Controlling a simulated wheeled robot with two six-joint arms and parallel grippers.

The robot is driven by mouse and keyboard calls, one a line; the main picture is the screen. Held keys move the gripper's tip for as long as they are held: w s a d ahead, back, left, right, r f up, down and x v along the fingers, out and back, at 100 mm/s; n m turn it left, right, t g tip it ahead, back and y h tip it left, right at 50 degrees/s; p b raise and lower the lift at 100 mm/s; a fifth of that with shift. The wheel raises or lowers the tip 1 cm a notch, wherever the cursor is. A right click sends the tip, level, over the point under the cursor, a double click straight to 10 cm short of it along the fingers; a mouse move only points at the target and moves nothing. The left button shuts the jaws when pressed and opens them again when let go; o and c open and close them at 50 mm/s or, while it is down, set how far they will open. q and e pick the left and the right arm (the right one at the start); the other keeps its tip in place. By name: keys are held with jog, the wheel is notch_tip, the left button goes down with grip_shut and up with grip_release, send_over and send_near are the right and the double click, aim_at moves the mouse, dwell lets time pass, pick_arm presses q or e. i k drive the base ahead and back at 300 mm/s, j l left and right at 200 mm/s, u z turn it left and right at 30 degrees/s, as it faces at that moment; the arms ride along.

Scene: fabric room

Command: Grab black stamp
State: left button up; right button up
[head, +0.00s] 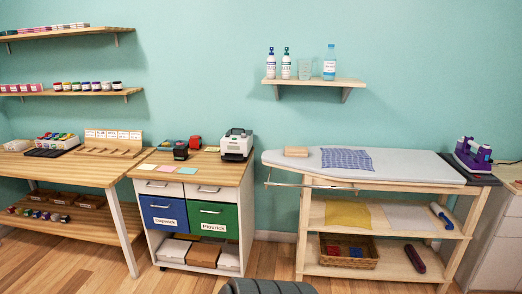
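Several small stamp-like items sit on the wooden top of the drawer cabinet (205,170). Neither of my grippers shows in the head view.
A white and black label printer (237,145) stands right of the stamps. Coloured paper notes (147,167) lie at the cabinet's front left. A wooden workbench (85,173) stands left, an ironing board (400,165) right. Wooden floor (105,270) is open in front.

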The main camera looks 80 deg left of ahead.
aim_at(181, 152)
jog(key=u, duration=3.4)
jog(key=i+l, duration=0.95)
